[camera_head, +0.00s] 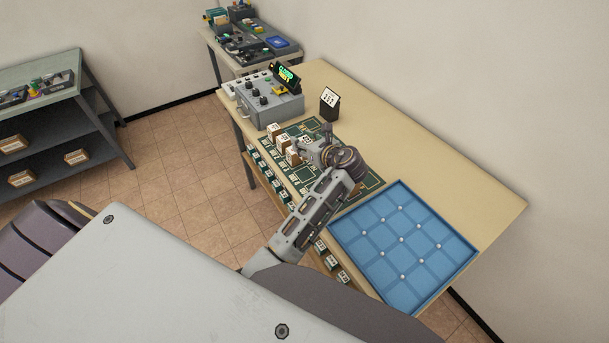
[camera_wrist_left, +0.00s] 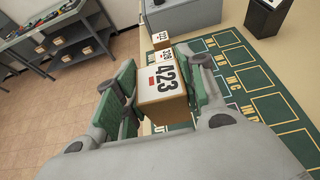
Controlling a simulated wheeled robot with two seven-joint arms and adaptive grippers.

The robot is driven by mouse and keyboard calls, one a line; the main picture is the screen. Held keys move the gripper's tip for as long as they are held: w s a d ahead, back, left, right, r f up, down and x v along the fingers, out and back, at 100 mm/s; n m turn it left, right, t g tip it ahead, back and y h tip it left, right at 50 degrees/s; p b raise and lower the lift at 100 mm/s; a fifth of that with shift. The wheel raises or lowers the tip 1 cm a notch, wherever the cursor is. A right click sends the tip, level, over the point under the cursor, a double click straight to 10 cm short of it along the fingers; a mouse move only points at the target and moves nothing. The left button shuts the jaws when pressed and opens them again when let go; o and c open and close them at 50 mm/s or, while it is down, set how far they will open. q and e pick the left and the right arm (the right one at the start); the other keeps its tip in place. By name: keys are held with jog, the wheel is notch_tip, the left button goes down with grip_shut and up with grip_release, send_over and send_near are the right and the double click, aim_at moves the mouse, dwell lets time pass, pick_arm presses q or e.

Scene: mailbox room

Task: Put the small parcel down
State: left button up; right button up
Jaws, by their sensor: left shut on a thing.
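The small parcel (camera_wrist_left: 161,83) is a brown box with a white label reading 423. It sits between the green-padded fingers of my left gripper (camera_wrist_left: 158,95), which is shut on it. In the head view my left gripper (camera_head: 312,148) is over the dark green mat (camera_head: 362,183) with marked squares; the held parcel is largely hidden there. Two other small boxes (camera_head: 283,139) with white tops stand in a row on the mat, beyond the held one. I cannot tell whether the held parcel touches the mat. My right gripper is not in view.
A blue divided tray (camera_head: 463,251) lies at the table's near right. A grey control box (camera_head: 266,101) with a lit display and a small black sign stand (camera_head: 329,104) are farther back. Tagged slots line the table's front edge. The wooden tabletop (camera_head: 420,150) is clear along the wall.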

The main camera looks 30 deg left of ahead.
pick_arm(q)
jog(key=shift+f, duration=0.1)
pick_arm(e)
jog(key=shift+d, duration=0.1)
pick_arm(q)
jog(key=shift+f, duration=0.3)
notch_tip(320, 180, down, 4)
jog(key=shift+f, duration=0.7)
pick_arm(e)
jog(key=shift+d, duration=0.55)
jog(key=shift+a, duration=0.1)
